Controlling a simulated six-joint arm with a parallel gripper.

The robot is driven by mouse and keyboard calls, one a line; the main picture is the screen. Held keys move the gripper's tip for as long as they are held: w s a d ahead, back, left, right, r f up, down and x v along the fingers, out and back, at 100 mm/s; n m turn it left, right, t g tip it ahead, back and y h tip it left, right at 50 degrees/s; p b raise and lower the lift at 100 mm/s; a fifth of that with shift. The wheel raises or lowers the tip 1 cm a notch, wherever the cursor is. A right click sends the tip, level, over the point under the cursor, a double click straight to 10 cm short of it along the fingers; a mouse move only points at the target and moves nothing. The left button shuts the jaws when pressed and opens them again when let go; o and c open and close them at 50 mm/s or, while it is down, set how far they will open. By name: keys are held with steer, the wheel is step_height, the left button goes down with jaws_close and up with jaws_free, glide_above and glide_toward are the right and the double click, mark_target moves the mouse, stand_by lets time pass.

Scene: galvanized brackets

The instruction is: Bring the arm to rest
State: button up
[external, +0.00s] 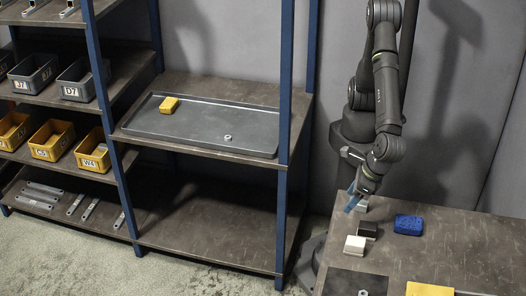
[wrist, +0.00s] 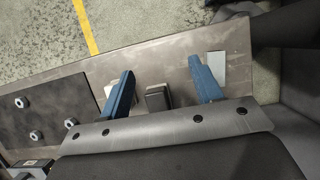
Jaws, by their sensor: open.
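My gripper (external: 357,199) hangs at the end of my bent arm over the left back part of the workbench (external: 455,245). In the wrist view its two blue fingers (wrist: 164,86) are spread apart with nothing held between them. A black block (external: 368,230) sits near the gripper; in the wrist view the black block (wrist: 158,98) shows in the gap between the fingers. A white block (external: 354,245) stands beside it, partly hidden by the left finger in the wrist view. A pale grey piece (wrist: 217,66) shows by the right fingertip.
A blue sponge (external: 408,224) lies right of the black block. A dark plate (external: 355,283) with metal nuts and a yellow item (external: 428,289) are at the front. A shelf tray (external: 205,125) holds a yellow block (external: 169,104) and a nut.

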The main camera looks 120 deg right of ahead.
steer(key=w+d+r, duration=0.2)
steer(key=d+r, duration=0.1)
steer(key=d, duration=0.1)
steer(key=w+d+f+m+g, duration=0.2)
steer(key=w+d+f+m, duration=0.3)
steer(key=d, duration=0.5)
steer(key=w+d+f+m+g, duration=0.1)
steer(key=w+d+f+m, duration=0.4)
steer(key=d, duration=0.5)
steer(key=w+d+f+m+g, duration=0.2)
steer(key=w+d+f+m, duration=0.3)
steer(key=w+d, duration=0.3)
steer(key=d, duration=0.2)
steer(key=shift+d+f+g, duration=0.25)
steer(key=shift+d+g, duration=0.05)
steer(key=shift+m, duration=0.3)
steer(key=s+a+r+n+t, duration=0.1)
steer(key=s+a+r+n, duration=0.1)
steer(key=a, duration=0.5)
steer(key=s+a+r+n+t+h, duration=0.1)
steer(key=a+r+n, duration=0.3)
steer(key=a, duration=0.4)
steer(key=shift+s+r+n, duration=0.4)
steer(key=shift+s+r, duration=0.15)
steer(key=shift+s, duration=0.35)
